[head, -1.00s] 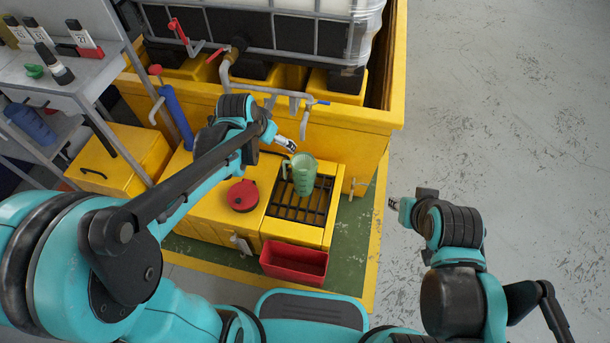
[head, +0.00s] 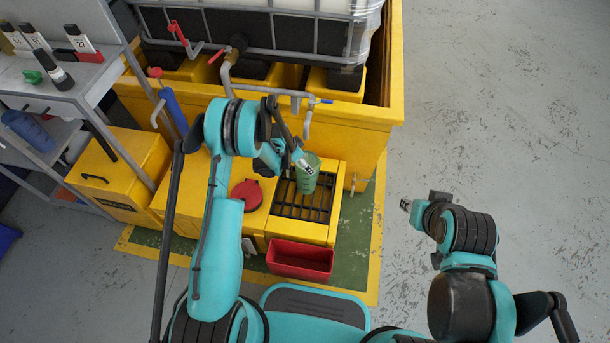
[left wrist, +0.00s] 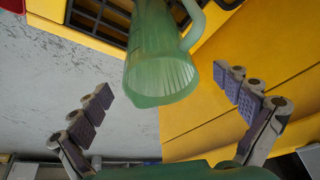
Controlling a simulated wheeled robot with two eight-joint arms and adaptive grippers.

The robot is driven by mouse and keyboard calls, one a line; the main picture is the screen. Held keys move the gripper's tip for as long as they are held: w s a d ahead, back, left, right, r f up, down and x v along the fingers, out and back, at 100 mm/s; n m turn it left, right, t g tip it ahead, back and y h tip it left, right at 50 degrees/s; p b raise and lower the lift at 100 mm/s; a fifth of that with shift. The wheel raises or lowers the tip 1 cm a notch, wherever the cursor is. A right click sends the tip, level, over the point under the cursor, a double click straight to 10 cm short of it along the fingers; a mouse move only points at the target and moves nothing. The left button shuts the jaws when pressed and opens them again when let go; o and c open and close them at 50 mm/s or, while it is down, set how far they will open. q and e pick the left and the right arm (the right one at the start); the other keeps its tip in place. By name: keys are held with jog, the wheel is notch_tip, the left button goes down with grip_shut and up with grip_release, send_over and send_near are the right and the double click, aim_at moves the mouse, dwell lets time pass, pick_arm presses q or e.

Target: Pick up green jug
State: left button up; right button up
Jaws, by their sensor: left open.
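The green jug (head: 308,176) is a translucent ribbed vessel standing on the black grate (head: 290,206) of the yellow unit. In the left wrist view the jug (left wrist: 160,60) appears between and beyond the two open finger pads, with its handle (left wrist: 192,22) at its upper right. My left gripper (head: 303,164) is right beside the jug in the head view, partly overlapping it. In the left wrist view my left gripper (left wrist: 170,108) is open, and no finger pad visibly touches the jug. My right gripper (head: 405,205) is out over the floor to the right, away from the jug; its finger gap is too small to read.
A red lid (head: 246,195) lies on the yellow unit left of the grate. A red bin (head: 300,270) stands in front. A pipe with a tap (head: 307,122) hangs behind the jug. A grey shelf (head: 85,80) with bottles is at the left. The right floor is clear.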

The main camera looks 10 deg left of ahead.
pick_arm(q)
jog(key=b+x, duration=0.3)
jog(key=x, duration=0.3)
jog(key=shift+d+f, duration=0.2)
jog(key=shift+f, duration=0.1)
jog(key=shift+w+r, duration=0.1)
jog(key=shift+c, duration=0.9)
jog(key=c, duration=1.8)
jog(key=shift+o, duration=0.2)
jog(key=shift+r, duration=0.2)
